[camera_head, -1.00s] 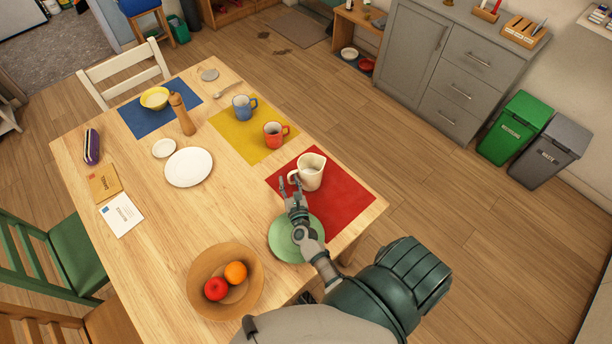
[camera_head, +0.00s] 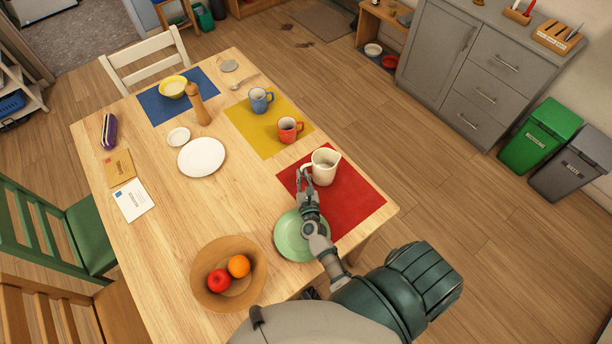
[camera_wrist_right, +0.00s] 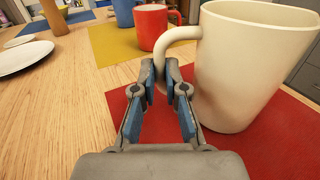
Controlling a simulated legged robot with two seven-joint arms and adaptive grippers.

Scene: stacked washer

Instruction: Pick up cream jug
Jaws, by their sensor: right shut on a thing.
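The cream jug (camera_head: 324,167) stands upright on the red placemat (camera_head: 353,205), its handle toward my right gripper (camera_head: 303,181). In the right wrist view the jug (camera_wrist_right: 250,65) fills the right side. There my right gripper (camera_wrist_right: 166,75) has its two blue-padded fingers closed on the lower part of the jug's handle. The jug's base appears to rest on the mat. My left gripper is not in view.
A green plate (camera_head: 292,236) lies under my right forearm. A wooden bowl (camera_head: 207,293) with fruit is at the near side. Red (camera_head: 289,131) and blue mugs (camera_head: 260,101) stand on the yellow placemat (camera_head: 247,128) beyond the jug. Bare floor lies right of the table.

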